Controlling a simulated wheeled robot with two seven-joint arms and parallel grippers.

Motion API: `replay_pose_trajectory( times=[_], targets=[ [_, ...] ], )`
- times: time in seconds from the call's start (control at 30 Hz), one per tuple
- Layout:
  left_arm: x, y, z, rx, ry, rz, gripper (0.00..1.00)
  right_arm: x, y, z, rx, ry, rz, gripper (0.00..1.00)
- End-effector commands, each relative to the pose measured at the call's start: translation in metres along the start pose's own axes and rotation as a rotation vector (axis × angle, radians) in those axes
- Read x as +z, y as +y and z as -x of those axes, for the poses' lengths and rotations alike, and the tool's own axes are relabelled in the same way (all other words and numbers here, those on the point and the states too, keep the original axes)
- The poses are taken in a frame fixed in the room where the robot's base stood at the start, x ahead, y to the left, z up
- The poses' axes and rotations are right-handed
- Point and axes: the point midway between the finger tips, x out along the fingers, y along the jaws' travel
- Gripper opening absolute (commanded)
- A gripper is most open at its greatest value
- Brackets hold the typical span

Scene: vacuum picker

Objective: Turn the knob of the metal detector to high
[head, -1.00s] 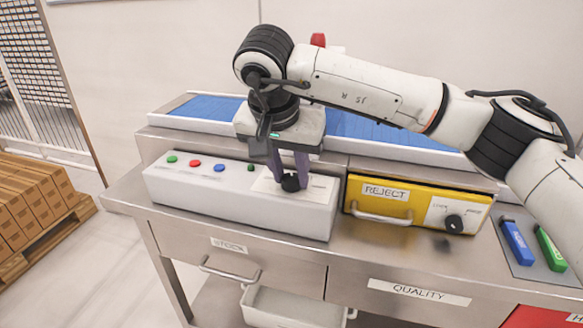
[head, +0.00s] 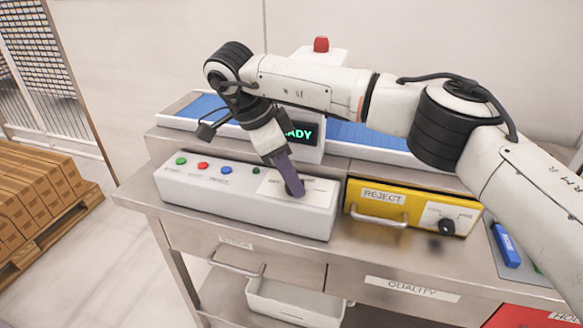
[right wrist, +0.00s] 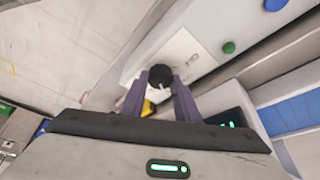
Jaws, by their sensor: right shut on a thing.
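The metal detector's white control box (head: 225,192) stands on the steel bench, with several coloured buttons along its top and a pale dial plate at its right end. My right gripper (head: 294,189) reaches down onto that plate, turned so its fingers overlap in the head view. It is shut on the black knob, which the fingers mostly hide there. In the right wrist view the knob (right wrist: 160,75) shows between the two purple fingertips. The dial's labels are too small to read. My left gripper is out of view.
A yellow reject box (head: 415,205) with a handle and its own black knob stands right of the control box. Behind are a blue conveyor (head: 365,134) and a display ending in "ADY". A blue object (head: 506,244) lies at the right.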

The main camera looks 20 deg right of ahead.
Motion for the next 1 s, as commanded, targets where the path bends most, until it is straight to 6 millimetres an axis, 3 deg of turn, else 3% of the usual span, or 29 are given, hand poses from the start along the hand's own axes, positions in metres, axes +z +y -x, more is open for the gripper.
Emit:
replay_pose_trajectory(
  times=[0.5, 1.0],
  targets=[
    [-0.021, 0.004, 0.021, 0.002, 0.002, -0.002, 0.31, -0.001, -0.003, 0.002, 0.142, -0.001, -0.343, 0.06],
    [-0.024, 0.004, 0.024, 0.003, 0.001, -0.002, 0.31, -0.001, -0.004, 0.0, 0.174, -0.001, -0.424, 0.06]
  ],
)
